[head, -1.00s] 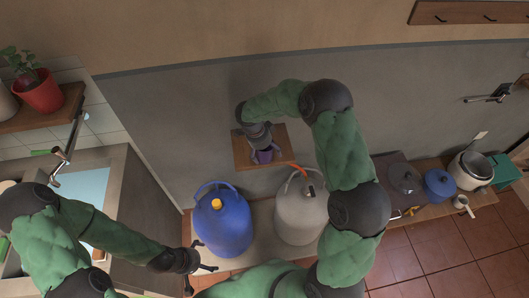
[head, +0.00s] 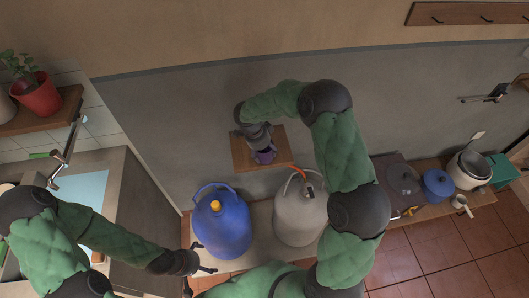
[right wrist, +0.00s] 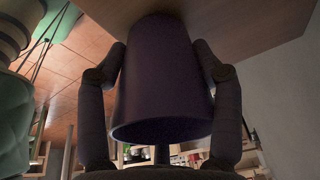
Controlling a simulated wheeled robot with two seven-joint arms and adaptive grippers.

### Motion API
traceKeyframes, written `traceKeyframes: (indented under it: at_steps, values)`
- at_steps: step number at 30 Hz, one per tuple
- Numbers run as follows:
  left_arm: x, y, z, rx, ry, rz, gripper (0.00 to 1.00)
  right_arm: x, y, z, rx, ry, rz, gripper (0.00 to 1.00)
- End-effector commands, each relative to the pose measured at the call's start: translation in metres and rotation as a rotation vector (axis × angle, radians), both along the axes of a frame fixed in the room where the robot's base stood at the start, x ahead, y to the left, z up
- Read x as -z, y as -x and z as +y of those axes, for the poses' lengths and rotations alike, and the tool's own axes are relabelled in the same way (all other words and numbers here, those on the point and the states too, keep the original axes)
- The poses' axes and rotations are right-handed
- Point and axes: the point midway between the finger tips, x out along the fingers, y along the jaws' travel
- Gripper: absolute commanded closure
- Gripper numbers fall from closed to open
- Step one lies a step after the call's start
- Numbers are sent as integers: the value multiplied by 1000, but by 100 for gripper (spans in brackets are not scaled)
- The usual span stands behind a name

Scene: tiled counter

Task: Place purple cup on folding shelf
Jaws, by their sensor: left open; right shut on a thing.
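The purple cup (head: 265,157) is over the wooden folding shelf (head: 242,158) on the grey wall. My right gripper (head: 262,150) is shut on the cup. In the right wrist view the dark purple cup (right wrist: 163,80) sits between both fingers of the right gripper (right wrist: 160,75), with the wooden shelf board (right wrist: 240,22) right behind it. I cannot tell whether the cup touches the board. My left gripper (head: 206,271) is open and empty, low at the left of the blue gas bottle.
A blue gas bottle (head: 221,230) and a grey one (head: 300,218) with an orange hose stand below the shelf. A sink (head: 85,190) is at left. Pots (head: 438,185) stand on a low bench at right. The wall around the shelf is clear.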

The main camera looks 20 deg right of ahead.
Motion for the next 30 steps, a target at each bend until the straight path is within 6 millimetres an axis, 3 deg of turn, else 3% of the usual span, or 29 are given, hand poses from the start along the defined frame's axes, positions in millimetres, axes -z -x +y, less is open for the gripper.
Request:
traceKeyframes:
  at_steps: [5, 19, 30]
  values:
    - [-6, 0, 0, 0, 0, 0, 0, -26, -2, 0, 2, 0, -6, 78]
    - [-15, 0, 0, 0, 0, 0, 0, -88, 49, 14, 0, 0, -7, 78]
    - [-18, 0, 0, 0, 0, 0, 0, -110, 100, 28, 0, -1, -5, 78]
